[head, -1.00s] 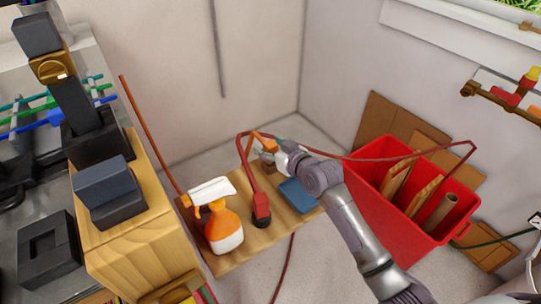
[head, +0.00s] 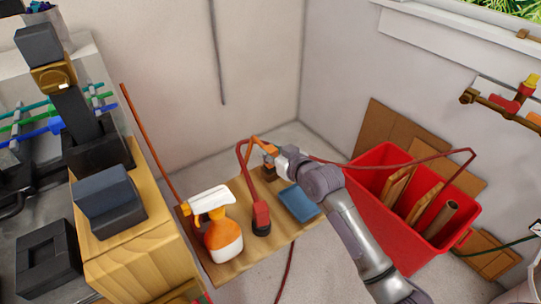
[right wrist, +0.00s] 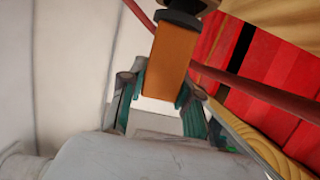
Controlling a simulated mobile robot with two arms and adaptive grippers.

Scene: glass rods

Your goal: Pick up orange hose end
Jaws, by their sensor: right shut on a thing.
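The orange hose end (head: 261,145) is above the wooden board, near the back wall. My right gripper (head: 267,154) is at it, its fingers small and partly covered in the head view. In the right wrist view, the orange hose end (right wrist: 171,62) is a block with a dark collar on top. It sits between the two green-padded fingers of my right gripper (right wrist: 160,92), which is shut on it. A red hose (head: 240,160) loops beside the gripper. My left gripper is not in view.
The wooden board (head: 233,268) holds an orange-and-white spray bottle (head: 222,238), a red fitting with a black base (head: 261,217) and a blue flat item (head: 298,203). A red bin (head: 375,215) with wooden pieces stands right of my arm. A wooden block (head: 135,250) is at left.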

